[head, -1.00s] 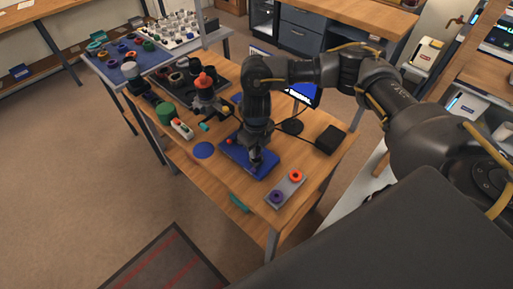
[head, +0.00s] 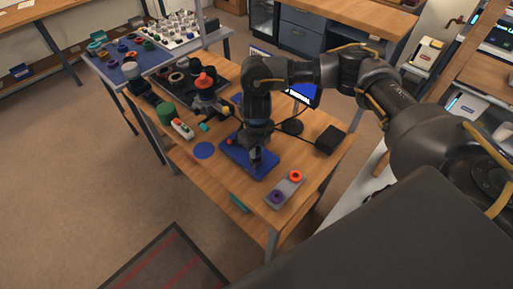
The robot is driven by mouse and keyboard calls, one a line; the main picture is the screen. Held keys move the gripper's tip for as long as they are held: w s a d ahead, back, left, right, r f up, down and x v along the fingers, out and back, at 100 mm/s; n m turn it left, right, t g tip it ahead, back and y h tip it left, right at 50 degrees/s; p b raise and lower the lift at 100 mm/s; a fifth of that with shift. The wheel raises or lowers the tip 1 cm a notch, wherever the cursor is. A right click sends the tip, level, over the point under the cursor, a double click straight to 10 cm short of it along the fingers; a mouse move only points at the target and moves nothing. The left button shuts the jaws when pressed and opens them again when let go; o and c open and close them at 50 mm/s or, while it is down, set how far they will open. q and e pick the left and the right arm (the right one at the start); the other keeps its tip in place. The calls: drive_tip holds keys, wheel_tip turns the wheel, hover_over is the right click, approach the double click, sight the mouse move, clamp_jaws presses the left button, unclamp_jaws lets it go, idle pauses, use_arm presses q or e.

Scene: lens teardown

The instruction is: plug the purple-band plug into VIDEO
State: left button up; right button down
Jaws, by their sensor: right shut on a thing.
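My right gripper (head: 256,157) points down over the blue mat (head: 238,154) on the wooden bench. It is shut on a small dark thing, largely hidden by the fingers and too small to identify; I cannot tell whether it is the plug. A purple ring (head: 277,197) and an orange-red ring (head: 296,176) sit on a grey block (head: 286,189) to the right of the mat. I cannot make out a purple-band plug or a socket marked VIDEO. My left gripper is not in view.
Bare wood lies around the grey block.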

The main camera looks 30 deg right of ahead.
drive_tip(key=shift+f+b, duration=0.6)
drive_tip(key=shift+f, duration=0.2)
idle(1.4)
drive_tip(key=shift+s+f, duration=0.15)
drive_tip(key=shift+f, duration=0.1)
drive_tip(key=c, duration=1.6)
unclamp_jaws()
drive_tip(key=o, duration=0.5)
wheel_tip(320, 180, up, 11)
drive_tip(key=shift+f+b, duration=0.1)
drive_tip(key=shift+b, duration=0.3)
